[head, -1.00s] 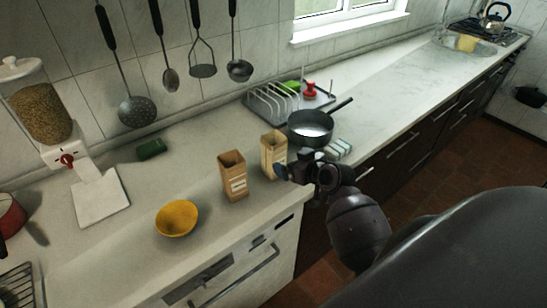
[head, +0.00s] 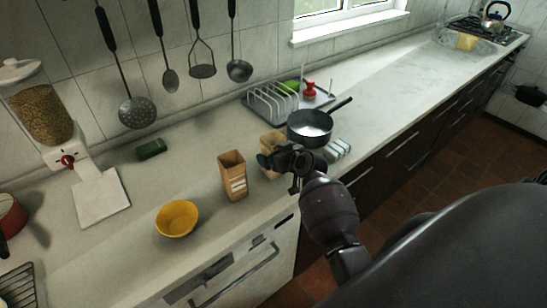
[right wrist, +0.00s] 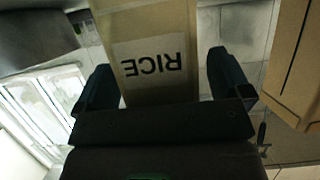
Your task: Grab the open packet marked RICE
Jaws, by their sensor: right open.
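The open RICE packet (head: 270,139) is a tan carton standing upright on the counter, partly hidden behind my right gripper in the head view. In the right wrist view the RICE packet (right wrist: 155,50) shows its white label upside down, between the two fingers. My right gripper (head: 279,163) is open, with one finger on each side of the packet in the right wrist view (right wrist: 161,68). I cannot tell whether the fingers touch it. My left gripper is not in view.
A second open brown packet (head: 233,176) stands close on the left, also at the right wrist view's edge (right wrist: 297,60). A dark pot (head: 309,128) stands just behind right, near a dish rack (head: 270,101). A yellow bowl (head: 177,219) is front left.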

